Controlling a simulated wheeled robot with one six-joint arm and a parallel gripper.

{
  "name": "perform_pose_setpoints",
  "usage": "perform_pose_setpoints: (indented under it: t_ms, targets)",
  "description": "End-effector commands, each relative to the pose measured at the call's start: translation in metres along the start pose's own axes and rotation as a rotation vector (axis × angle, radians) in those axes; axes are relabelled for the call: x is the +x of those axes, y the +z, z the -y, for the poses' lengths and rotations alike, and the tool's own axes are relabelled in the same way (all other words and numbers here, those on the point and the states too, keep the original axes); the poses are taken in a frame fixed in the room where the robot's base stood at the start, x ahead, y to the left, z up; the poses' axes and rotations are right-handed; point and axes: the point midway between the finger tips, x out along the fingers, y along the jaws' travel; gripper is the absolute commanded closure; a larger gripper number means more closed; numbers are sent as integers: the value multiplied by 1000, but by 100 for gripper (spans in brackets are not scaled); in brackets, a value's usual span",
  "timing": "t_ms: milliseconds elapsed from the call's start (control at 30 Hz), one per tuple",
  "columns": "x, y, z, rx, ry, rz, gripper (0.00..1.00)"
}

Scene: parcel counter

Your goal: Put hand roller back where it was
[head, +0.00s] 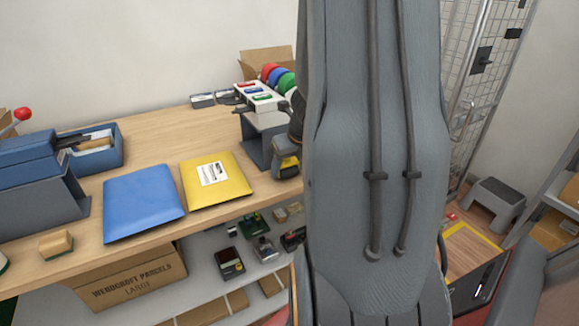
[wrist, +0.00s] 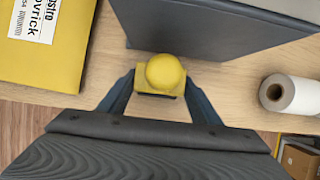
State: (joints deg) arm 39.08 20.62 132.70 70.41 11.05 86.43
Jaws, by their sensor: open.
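My gripper (wrist: 160,88) is open, with its two dark fingers on either side of a yellow thing with a round ball top and dark underside (wrist: 166,72). It stands on the wooden counter (wrist: 235,75); whether the fingers touch it I cannot tell. No thing is plainly a hand roller. In the head view, a blue bin (head: 114,160) at the left holds a tool with a dark part and a tan part (head: 95,143), too small to name surely. My arm hides much of the counter's right end there.
A yellow envelope (head: 232,187) lies left of my gripper, beside a blue envelope (head: 143,205). A grey stand (wrist: 215,30) rises just beyond my gripper. A white roll (wrist: 290,95) lies to its right. A tan-and-dark block (head: 56,244) sits near the front edge.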

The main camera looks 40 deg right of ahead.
Motion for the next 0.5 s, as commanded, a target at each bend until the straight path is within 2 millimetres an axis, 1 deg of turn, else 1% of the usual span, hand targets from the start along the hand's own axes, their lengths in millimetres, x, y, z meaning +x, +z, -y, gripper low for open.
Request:
perform_pose_setpoints:
  t_ms: [33, 167, 200, 500]
  targets:
    - [1, -8, -8, -5, 18, -16, 27]
    - [-11, -3, -6, -1, 15, -15, 27]
    - [-21, -2, -4, 0, 12, -12, 27]
    - [-82, 1, 0, 4, 5, -6, 27]
